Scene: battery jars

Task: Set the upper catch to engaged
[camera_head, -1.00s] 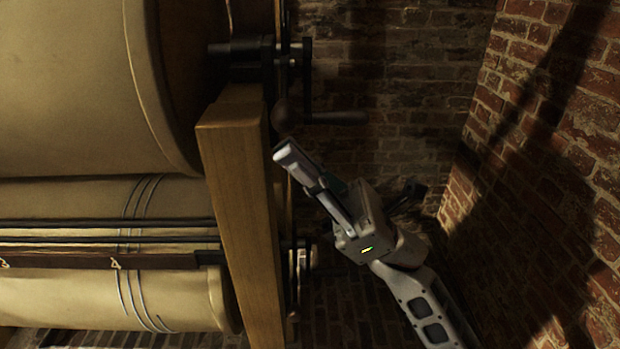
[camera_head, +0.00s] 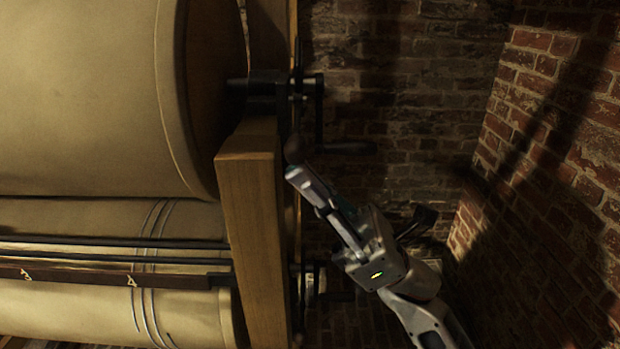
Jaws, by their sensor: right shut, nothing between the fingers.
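My right gripper (camera_head: 298,177) is shut and empty, its fingertips pointing up and left beside the upright wooden post (camera_head: 250,225). Just above the fingertips is a dark rounded knob (camera_head: 294,148). It hangs below the dark metal fittings (camera_head: 262,94) at the upper roller's axle. A small gap seems to lie between fingertips and knob, but touch is hard to judge. The upper catch is probably among these shadowed parts; I cannot make out its setting. My left gripper is not in view.
A dark crank handle (camera_head: 345,148) juts right just above my right gripper. A large cloth-covered roller (camera_head: 80,95) and a lower roller (camera_head: 70,310) fill the left. A brick wall (camera_head: 570,160) stands at the right, with open space before it.

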